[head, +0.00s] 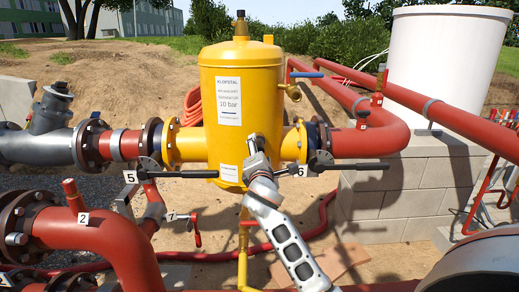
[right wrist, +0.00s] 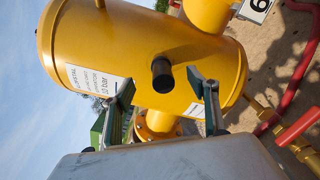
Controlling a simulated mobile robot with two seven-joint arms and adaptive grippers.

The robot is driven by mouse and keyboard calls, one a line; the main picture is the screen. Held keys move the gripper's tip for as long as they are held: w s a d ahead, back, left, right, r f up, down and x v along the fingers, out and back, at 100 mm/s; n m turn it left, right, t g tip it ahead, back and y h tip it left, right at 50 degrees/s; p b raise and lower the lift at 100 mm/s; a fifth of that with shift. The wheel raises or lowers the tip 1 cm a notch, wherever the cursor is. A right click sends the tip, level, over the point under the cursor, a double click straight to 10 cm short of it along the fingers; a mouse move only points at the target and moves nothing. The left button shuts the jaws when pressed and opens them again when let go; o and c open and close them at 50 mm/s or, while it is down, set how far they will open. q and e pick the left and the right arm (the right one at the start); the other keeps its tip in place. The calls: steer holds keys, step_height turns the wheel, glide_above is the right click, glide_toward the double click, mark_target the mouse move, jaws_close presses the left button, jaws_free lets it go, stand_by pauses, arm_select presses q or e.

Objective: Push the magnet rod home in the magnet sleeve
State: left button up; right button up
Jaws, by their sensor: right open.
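The yellow separator tank (head: 238,92) stands upright in the head view and fills much of the right wrist view (right wrist: 100,45). My right gripper (head: 256,158) is open in front of the tank. Its fingers (right wrist: 162,84) stand on either side of the black end, apparently not gripping it. The stub is not clear in the head view. My left gripper is not in view.
Black valve levers (head: 190,174) (head: 350,166) reach out on both sides of my right gripper. Red pipes (head: 95,235) run at lower left. A white tank (head: 440,70) stands on a block plinth (head: 400,190) at right. A yellow drain pipe (head: 243,255) runs below.

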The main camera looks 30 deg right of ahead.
steer(key=shift+v, duration=2.1)
steer(key=v, duration=1.2)
steer(key=s+a+f+m+g+y, duration=0.15)
steer(key=a+f+y, duration=0.25)
steer(key=f, duration=0.9)
steer(key=s+a+f+m+y, duration=0.2)
steer(key=a+f+y, duration=0.2)
steer(key=f, duration=0.9)
steer(key=s+a+f+m+g+y, duration=0.1)
steer(key=s+a+f+m, duration=0.1)
steer(key=s+f+m, duration=0.3)
steer(key=s+a+f+m+g+y, duration=0.2)
steer(key=s+f+m, duration=0.3)
steer(key=s+f, duration=0.8)
steer(key=shift+s+a+f+y, duration=0.3)
steer(key=shift+s+f, duration=0.1)
steer(key=shift+f, duration=0.5)
steer(key=shift+g, duration=0.25)
